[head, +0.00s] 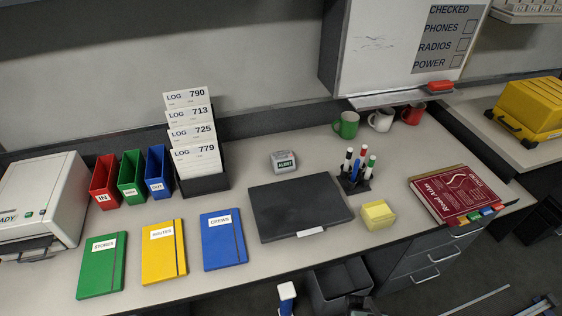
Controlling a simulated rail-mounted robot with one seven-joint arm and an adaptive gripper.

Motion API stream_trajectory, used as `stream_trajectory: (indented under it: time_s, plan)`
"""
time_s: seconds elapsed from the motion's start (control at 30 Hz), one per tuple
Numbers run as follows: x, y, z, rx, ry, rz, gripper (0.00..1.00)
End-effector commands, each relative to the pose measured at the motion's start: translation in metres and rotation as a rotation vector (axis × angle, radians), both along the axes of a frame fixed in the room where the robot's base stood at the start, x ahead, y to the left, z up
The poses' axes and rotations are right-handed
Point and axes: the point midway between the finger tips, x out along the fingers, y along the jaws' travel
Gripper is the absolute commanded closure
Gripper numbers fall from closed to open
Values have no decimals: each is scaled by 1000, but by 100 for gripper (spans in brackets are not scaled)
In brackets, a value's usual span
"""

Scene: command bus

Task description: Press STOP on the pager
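The pager (284,161) appears to be the small grey device on the counter, behind the black closed folder-like slab. A label on its front seems to read ALERT. Its top has a darker panel, but the picture is too small to make out a STOP button or its marking. Nothing touches the pager. My gripper cannot be made out in the head view; only parts at the bottom edge, possibly of my own body, show there.
A black slab (298,206) lies in front of the pager. The log rack (206,182) stands left of it; the pen holder (354,184), yellow notes (378,214) and mugs (345,125) are to its right. Notebooks (223,240) lie front left. Counter around the pager is clear.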

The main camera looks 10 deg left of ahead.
Motion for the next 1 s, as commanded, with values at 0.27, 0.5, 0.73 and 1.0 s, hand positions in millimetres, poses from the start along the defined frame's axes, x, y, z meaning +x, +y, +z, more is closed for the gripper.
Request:
stream_trajectory:
  time_s: [0.27, 0.5, 0.73, 1.0]
  plan:
    - [0, 0, 0, 0, 0, 0, 100]
    - [0, 0, 0, 0, 0, 0, 100]
    - [0, 0, 0, 0, 0, 0, 100]
    - [0, 0, 0, 0, 0, 0, 100]
